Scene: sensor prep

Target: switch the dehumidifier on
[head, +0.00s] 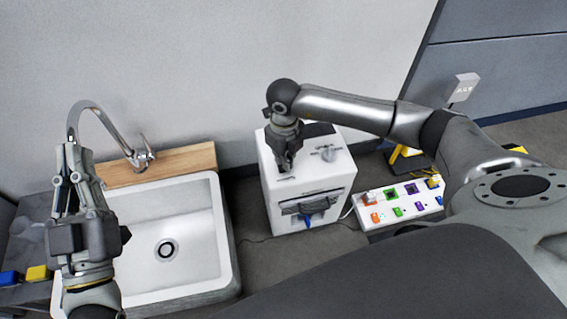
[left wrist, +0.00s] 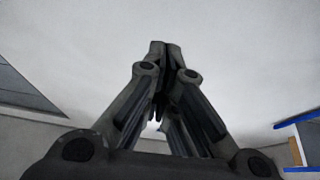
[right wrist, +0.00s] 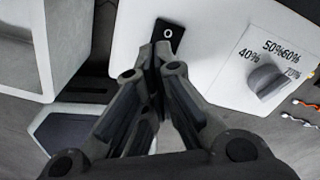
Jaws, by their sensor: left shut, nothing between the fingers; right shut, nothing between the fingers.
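The dehumidifier (head: 270,200) is a white box on the floor beside the sink. On its top are a grey dial (head: 328,153), marked 40% to 70% in the right wrist view (right wrist: 266,80), and a black rocker switch (right wrist: 170,33) with a white O mark. My right gripper (head: 285,168) is shut and empty, pointing down over the top. In the right wrist view its fingertips (right wrist: 157,50) are at the near end of the switch; I cannot tell whether they touch. My left gripper (head: 72,150) is shut and empty, raised at the left; it also shows in the left wrist view (left wrist: 165,48).
A white sink (head: 205,215) with a tap (head: 95,112) stands left of the dehumidifier. A white power strip (head: 425,204) with several coloured switches lies to its right, with a cable between them. A wall closes off the back.

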